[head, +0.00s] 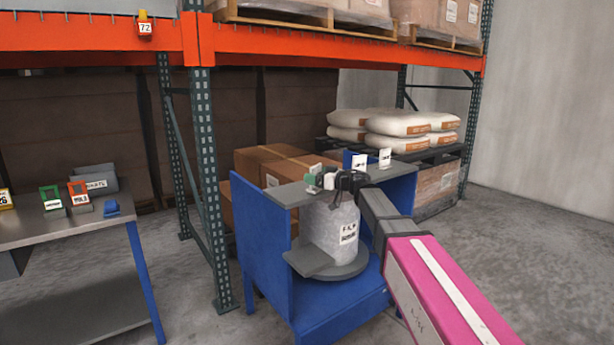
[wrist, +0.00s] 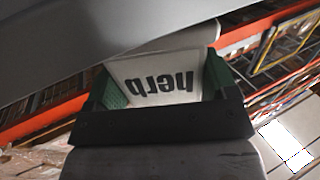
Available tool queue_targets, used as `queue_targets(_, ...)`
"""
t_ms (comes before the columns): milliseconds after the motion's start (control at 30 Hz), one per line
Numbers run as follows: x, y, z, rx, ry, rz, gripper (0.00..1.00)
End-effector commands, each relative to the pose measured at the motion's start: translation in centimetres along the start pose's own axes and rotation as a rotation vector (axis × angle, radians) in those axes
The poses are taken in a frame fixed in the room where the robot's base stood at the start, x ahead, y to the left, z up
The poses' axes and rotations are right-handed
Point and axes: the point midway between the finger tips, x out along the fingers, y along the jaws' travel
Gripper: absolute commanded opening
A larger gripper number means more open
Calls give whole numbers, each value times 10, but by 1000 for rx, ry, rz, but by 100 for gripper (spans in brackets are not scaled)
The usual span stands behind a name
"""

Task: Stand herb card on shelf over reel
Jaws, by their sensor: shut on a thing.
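The herb card (wrist: 163,78) is a white card with dark lettering, upside down in the wrist view, with green pieces on either side of it. My gripper (head: 322,180) is shut on it at the shelf's top, near the middle. The card shows only as a small pale and green patch in the head view, partly hidden by dark gripper parts. The grey shelf (head: 283,194) spans the blue stand over the reel (head: 333,226), a pale wrapped cylinder with a printed label on a grey disc. I cannot tell whether the card touches the shelf.
Two white cards stand on the shelf's far part, one here (head: 385,158). A bench (head: 60,228) at left holds several small frames and a blue item. A green rack post (head: 207,170) stands close left of the blue stand (head: 262,240). Boxes and sacks lie behind.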

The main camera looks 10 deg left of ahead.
Motion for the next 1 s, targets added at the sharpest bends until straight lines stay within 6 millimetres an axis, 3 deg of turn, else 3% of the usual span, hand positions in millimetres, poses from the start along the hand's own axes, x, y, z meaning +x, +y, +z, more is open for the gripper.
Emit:
queue_targets(367,41,1,0,0,0,-1,55)
queue_targets(767,39,0,5,0,0,0,55)
queue_targets(800,39,0,5,0,0,0,85)
queue_targets(833,39,0,5,0,0,0,95)
queue_targets(867,39,0,5,0,0,0,100)
queue_targets(1000,39,0,5,0,0,0,100)
